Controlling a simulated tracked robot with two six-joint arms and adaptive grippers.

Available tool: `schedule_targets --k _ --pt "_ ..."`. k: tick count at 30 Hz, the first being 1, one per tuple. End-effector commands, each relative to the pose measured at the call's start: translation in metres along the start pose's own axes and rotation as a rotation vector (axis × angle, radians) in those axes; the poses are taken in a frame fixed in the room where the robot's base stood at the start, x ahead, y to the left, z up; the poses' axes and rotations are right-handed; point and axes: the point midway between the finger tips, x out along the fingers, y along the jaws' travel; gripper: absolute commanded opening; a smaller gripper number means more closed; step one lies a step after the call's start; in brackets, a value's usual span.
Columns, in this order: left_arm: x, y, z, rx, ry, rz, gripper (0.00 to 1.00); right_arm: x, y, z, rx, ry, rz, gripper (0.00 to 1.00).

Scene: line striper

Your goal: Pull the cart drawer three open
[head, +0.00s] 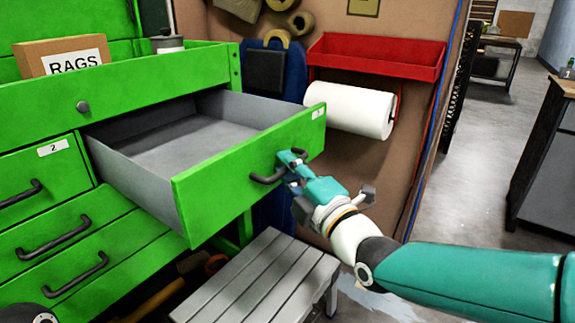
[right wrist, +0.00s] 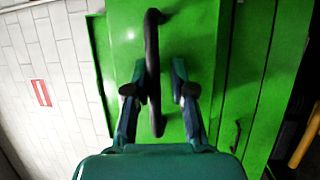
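The cart drawer three (head: 235,178) is the green-fronted drawer with grey sides at the upper right of the green cart. It stands well out, and its inside looks empty. A small white label, too small to read surely, is at its right end. Its dark bar handle (head: 265,179) also shows in the right wrist view (right wrist: 153,60). My right gripper (head: 291,162) is at the right end of this handle. In the right wrist view, its fingers (right wrist: 158,92) are apart with the handle between them, nearer the left finger, with a gap to the right finger.
Drawer 2 (head: 40,185) and lower drawers (head: 60,240) are shut. A RAGS box (head: 62,58) sits on the cart top. A grey slatted step (head: 258,285) stands below the open drawer. A paper roll (head: 350,108) hangs under a red shelf (head: 378,55) behind. Open floor lies right.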

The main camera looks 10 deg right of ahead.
Motion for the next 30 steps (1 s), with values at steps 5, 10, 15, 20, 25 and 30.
schedule_targets --k 5,10,15,20,25,30 --pt "0.000 0.000 0.000 0.000 0.000 0.000 0.92 0.000 0.001 0.002 0.001 -0.003 0.003 0.37" --pt "0.000 0.000 0.000 0.000 0.000 0.000 0.92 0.000 0.003 0.003 0.001 -0.006 0.007 0.37" --pt "-0.001 0.000 0.000 0.000 0.000 0.000 0.92 -0.009 0.004 0.004 0.001 -0.008 0.009 0.37" --pt "-0.001 0.000 0.000 0.000 0.000 0.000 0.92 -0.032 0.003 0.004 0.001 -0.009 0.008 0.37" --pt "-0.001 0.000 0.000 0.000 0.000 0.000 0.92 -0.067 0.003 0.003 0.002 -0.009 0.009 0.37" --pt "-0.001 0.000 0.000 0.000 0.000 0.000 0.92 -0.098 0.001 0.003 0.001 -0.008 0.007 0.37"
